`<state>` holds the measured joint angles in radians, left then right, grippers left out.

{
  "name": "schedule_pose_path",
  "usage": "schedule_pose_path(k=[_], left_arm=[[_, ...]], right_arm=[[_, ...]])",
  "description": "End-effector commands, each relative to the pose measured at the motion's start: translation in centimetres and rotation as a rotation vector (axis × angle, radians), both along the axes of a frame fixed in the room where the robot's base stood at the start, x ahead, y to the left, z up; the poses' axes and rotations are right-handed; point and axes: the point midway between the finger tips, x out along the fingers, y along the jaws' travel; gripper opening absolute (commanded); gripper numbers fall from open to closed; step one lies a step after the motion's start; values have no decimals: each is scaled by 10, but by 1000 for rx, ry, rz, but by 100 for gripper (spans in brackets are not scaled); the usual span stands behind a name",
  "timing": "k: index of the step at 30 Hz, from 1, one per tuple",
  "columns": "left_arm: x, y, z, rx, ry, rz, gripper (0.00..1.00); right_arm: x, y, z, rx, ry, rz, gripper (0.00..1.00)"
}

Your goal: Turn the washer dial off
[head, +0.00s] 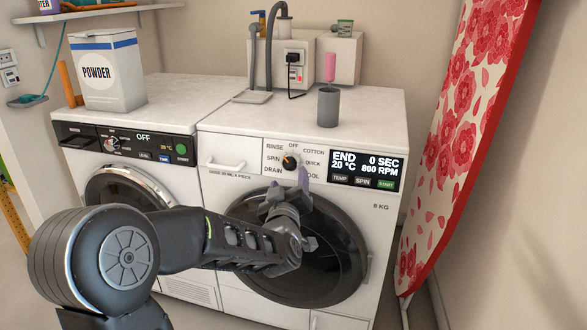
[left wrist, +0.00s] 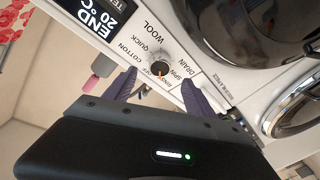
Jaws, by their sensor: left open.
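The washer (head: 222,182) stands at the right; its display (head: 367,168) reads END, 0 SEC, 20 °C, 800 RPM. Its round dial (head: 290,160) has a dark knob with an orange mark, ringed by OFF, COTTON, QUICK, WOOL, DRAIN, SPIN and RINSE. The mark's exact setting is too small to tell. My left gripper (head: 287,186) is open and empty, just below and in front of the dial. In the left wrist view the dial (left wrist: 160,68) shows between the spread purple fingers (left wrist: 157,82), apart from both. My right gripper is not in view.
A second machine (head: 125,158) with its own knob and an OFF display stands at the left. A powder box (head: 108,75), grey cup (head: 328,106) and hoses are on top. A red floral board (head: 465,110) leans at the right. The washer's round door (head: 335,262) is below the dial.

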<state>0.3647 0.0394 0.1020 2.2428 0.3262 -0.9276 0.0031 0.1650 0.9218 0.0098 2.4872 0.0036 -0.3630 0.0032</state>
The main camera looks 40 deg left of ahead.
Motion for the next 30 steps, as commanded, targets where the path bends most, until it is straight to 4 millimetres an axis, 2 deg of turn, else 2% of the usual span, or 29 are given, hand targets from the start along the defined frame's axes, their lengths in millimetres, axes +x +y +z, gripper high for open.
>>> schedule_pose_path(k=[5, 17, 27, 30], left_arm=[[13, 8, -1, 1, 1, 0, 64], [60, 37, -1, 0, 0, -1, 64], [65, 40, 0, 0, 2, -2, 64], [65, 40, 0, 0, 2, -2, 57]], right_arm=[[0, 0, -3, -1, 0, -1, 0], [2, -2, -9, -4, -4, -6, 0], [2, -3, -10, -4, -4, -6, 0], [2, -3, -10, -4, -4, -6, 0]])
